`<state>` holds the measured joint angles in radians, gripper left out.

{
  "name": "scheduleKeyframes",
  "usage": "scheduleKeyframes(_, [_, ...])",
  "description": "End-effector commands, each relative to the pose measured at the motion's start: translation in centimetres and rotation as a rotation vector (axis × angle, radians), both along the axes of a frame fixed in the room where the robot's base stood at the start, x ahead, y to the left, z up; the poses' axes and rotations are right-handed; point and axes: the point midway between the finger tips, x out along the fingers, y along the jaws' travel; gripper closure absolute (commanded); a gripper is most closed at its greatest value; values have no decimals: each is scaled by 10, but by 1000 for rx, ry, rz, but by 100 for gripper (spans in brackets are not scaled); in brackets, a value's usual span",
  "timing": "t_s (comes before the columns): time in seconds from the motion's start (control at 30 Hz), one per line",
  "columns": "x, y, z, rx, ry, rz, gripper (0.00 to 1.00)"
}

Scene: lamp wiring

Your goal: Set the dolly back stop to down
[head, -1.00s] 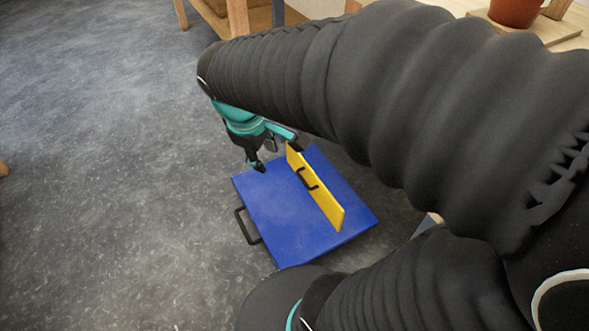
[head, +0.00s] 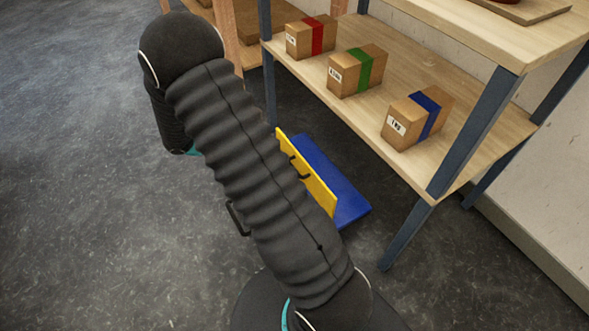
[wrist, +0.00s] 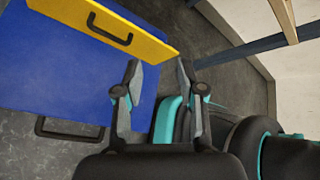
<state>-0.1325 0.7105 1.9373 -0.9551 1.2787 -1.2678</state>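The dolly is a blue platform (head: 338,186) on the floor, partly hidden behind my arm in the head view. Its back stop, a yellow panel (head: 318,188) with a black handle on its face, appears to stand upright across the platform. In the wrist view the yellow back stop (wrist: 155,42) crosses the top left, with its black handle (wrist: 125,41) and the blue platform (wrist: 50,75) beside it. My gripper (wrist: 158,66) is open and empty, right of the handle and apart from the panel. In the head view my arm hides the gripper.
A wooden shelf unit with blue-grey legs (head: 405,237) stands right of the dolly. It holds boxes with red (head: 317,36), green (head: 364,68) and blue (head: 426,113) bands. A black loop handle (head: 236,218) sticks out at the dolly's left. Floor at left is clear.

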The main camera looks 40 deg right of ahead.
Motion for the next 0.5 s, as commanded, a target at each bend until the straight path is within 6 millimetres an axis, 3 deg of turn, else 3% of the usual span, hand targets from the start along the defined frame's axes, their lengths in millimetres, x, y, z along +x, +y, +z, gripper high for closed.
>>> scheduleKeyframes(0.03, [5,-1,-21,-19,75,49,61])
scheduleKeyframes(0.3, [24,-9,-113,-120,469,311,61])
scheduleKeyframes(0.5, [28,-12,-165,-175,684,444,61])
